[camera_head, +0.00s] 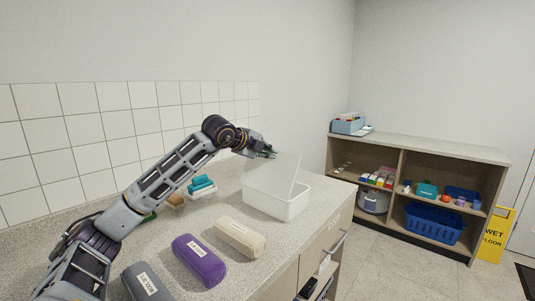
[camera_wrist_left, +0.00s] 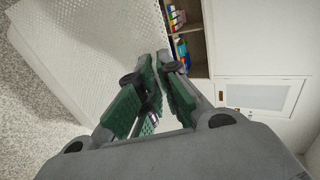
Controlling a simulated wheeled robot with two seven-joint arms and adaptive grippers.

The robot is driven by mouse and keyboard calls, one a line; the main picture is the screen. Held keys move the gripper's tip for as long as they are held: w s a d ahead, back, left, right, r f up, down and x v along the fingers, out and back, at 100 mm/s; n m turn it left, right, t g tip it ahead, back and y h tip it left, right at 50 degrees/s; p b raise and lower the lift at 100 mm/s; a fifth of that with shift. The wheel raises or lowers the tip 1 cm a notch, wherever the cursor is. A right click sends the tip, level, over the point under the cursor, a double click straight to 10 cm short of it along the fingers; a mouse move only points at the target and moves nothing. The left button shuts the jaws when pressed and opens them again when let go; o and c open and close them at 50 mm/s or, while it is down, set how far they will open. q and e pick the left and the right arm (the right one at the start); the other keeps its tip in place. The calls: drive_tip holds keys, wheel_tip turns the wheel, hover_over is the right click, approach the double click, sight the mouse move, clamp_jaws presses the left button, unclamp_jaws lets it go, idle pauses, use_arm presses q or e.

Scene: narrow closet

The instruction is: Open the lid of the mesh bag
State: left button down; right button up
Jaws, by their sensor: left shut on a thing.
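The mesh bag (camera_head: 290,206) is a white, box-shaped container on the counter in the head view. Its pale, mesh-textured lid (camera_head: 284,172) stands raised and tilted above the body, so the bag is partly open. My left gripper (camera_head: 269,153) is at the lid's upper edge and shut on it. In the left wrist view, the left gripper's green-padded fingers (camera_wrist_left: 161,64) close on the edge of the lid (camera_wrist_left: 92,48). The exact contact is partly hidden by the fingers. My right gripper is in neither view.
Cream (camera_head: 239,237), purple (camera_head: 199,261) and grey (camera_head: 146,283) cases lie along the counter (camera_head: 328,196). Teal items (camera_head: 201,185) sit behind my left arm. A shelf unit (camera_head: 420,148) and a yellow wet-floor sign (camera_head: 494,235) stand at right.

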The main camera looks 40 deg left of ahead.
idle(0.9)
use_arm(q)
drive_tip(key=c, duration=1.6)
unclamp_jaws()
drive_tip(key=shift+s, duration=0.15)
drive_tip(key=shift+v, duration=5.9)
